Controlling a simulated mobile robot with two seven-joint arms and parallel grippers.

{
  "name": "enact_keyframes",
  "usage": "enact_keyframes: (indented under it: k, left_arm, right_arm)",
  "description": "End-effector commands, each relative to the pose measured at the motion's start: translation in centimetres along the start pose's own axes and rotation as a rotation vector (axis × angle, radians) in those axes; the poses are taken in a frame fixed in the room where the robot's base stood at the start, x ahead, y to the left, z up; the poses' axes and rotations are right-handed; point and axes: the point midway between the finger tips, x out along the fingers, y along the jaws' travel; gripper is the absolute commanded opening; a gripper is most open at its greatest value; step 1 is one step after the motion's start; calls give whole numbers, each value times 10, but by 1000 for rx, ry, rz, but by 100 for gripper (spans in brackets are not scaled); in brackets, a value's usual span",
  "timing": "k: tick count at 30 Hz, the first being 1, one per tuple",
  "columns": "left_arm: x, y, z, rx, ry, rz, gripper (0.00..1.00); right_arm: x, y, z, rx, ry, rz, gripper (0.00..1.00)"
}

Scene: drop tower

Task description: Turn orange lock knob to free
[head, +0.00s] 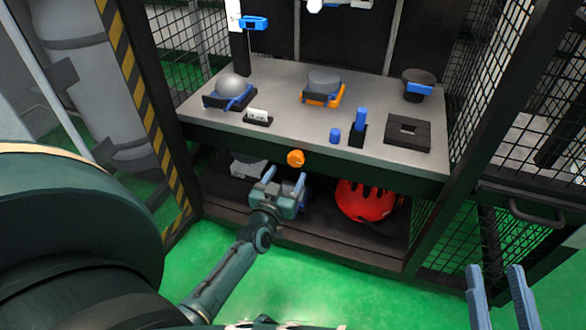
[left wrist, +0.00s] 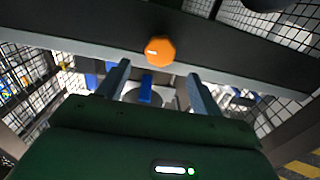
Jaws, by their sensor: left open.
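The orange lock knob (head: 295,158) sits on the dark front edge of the grey bench. In the left wrist view the knob (left wrist: 161,50) is many-sided, with a small pale mark on its left part. My left gripper (head: 284,181) is open and empty just below the knob in the head view, not around it. In the left wrist view its two fingers (left wrist: 160,85) stand apart, with the knob beyond their tips, between them in direction. My right gripper (head: 501,280) is open and empty at the lower right, far from the knob.
The bench top (head: 290,125) carries a grey ball (head: 233,86) on a cradle, an orange-framed holder (head: 322,93), a blue peg (head: 360,118) and a dark square block (head: 408,133). A red helmet (head: 366,200) lies on the shelf below. Mesh cage walls (head: 500,70) stand at the sides.

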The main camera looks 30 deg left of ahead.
Motion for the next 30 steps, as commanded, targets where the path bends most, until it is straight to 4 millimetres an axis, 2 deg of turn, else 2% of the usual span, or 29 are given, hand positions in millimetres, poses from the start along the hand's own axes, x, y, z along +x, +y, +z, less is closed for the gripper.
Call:
enact_keyframes:
  k: [3, 9, 13, 21, 30]
  left_arm:
    - [25, 0, 3, 0, 2, 0, 65]
    - [50, 0, 2, 0, 0, 1, 65]
    - [56, 0, 1, 1, -1, 1, 65]
    - [57, 0, 0, 1, -1, 1, 65]
    - [57, 0, 0, 1, -1, 1, 42]
  right_arm:
    - [5, 4, -6, -40, 73, -10, 36]
    - [12, 8, -20, -97, 163, -18, 36]
    - [13, 9, -25, -114, 190, -21, 36]
    - [14, 9, -26, -117, 194, -21, 36]
    - [14, 9, -26, -117, 194, -21, 36]
